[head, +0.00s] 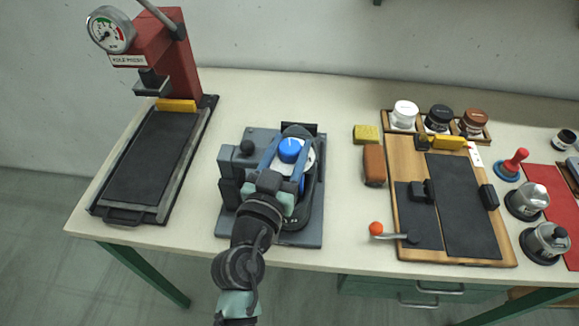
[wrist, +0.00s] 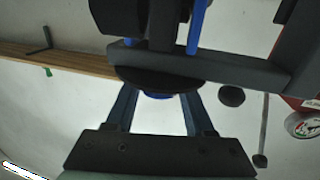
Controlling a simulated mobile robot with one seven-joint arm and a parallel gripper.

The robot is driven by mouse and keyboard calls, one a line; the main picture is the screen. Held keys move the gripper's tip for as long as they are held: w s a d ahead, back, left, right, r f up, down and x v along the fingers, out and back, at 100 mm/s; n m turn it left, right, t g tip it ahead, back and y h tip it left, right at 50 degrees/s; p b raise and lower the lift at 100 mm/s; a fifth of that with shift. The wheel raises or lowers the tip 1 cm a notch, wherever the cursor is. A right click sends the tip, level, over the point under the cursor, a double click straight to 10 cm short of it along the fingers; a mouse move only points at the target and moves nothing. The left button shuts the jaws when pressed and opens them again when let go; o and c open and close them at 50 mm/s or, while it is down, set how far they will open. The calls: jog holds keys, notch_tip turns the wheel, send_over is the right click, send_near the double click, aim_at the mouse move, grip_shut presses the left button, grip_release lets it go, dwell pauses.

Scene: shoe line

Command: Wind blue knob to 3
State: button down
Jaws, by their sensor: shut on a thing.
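The blue knob (head: 289,149) stands on top of the dark clamp-like device (head: 313,230) left of the table's middle. A white surface shows around the knob, but its marks are too small to read. My gripper (head: 285,161) reaches in from the front with its blue fingers on either side of the knob, and it is shut on it. In the wrist view my gripper (wrist: 160,97) has its fingers running up to a dark round disc (wrist: 160,80). A sliver of the blue knob (wrist: 158,96) shows between them. The knob's pointer and the fingertips' contact are hidden.
A red press (head: 175,55) with a gauge stands at the left. A wooden board (head: 405,170) with dark pads lies at the right, with a brown block (head: 374,165) and a yellow block (head: 366,134) beside it. Jars stand behind. Bare tabletop lies between press and device.

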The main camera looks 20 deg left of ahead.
jog(key=shift+a+f+m+h+b, duration=0.15)
jog(key=shift+m+h+b, duration=1.7)
jog(key=shift+b, duration=1.65)
jog(key=m+g+h+b, duration=0.1)
jog(key=m+h+b, duration=0.1)
jog(key=h+b, duration=0.2)
jog(key=shift+h, duration=0.25)
jog(key=shift+r+g+h, duration=0.25)
jog(key=shift+g+h, duration=0.05)
jog(key=shift+c, duration=1.3)
grip_release()
jog(key=shift+y+p, duration=0.4)
jog(key=shift+p, duration=0.05)
